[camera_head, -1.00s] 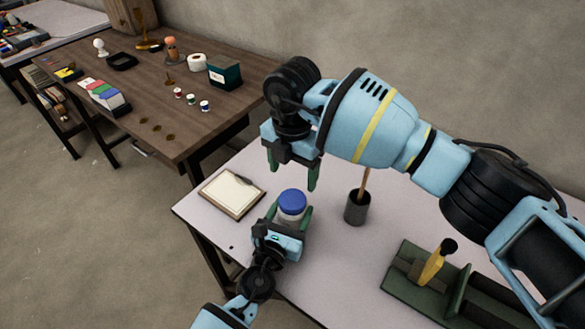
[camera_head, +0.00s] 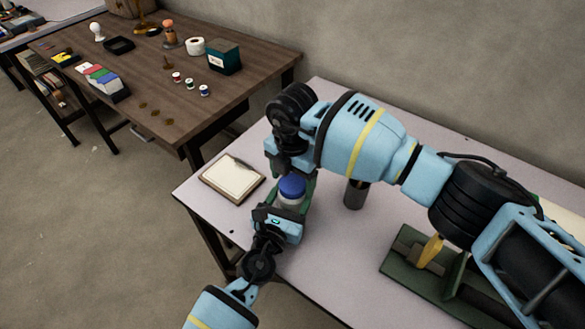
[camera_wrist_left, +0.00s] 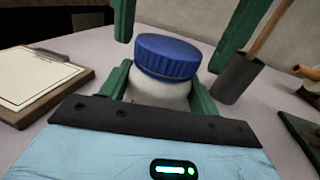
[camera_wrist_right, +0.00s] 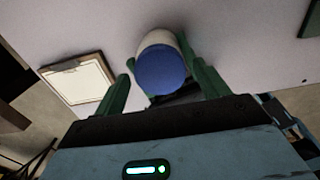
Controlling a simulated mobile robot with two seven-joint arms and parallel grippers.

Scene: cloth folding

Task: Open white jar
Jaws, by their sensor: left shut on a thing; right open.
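The white jar (camera_wrist_left: 158,92) with a blue ridged lid (camera_wrist_left: 167,57) stands upright on the light table. The lid also shows in the head view (camera_head: 292,187). My left gripper (camera_wrist_left: 160,85) is shut on the jar's body, one green finger on each side. My right gripper (camera_wrist_right: 163,85) is open above the jar, pointing down. In the right wrist view the lid (camera_wrist_right: 160,70) lies between its spread fingers. In the left wrist view the right fingers hang on both sides of the lid, a little above it and apart from it.
A clipboard (camera_head: 232,180) with paper lies left of the jar. A dark cup (camera_head: 356,194) holding a wooden stick stands to the right. A green tray-like fixture (camera_head: 405,262) with a yellow-handled tool (camera_head: 430,252) lies further right. A brown table (camera_head: 150,85) with small items is behind left.

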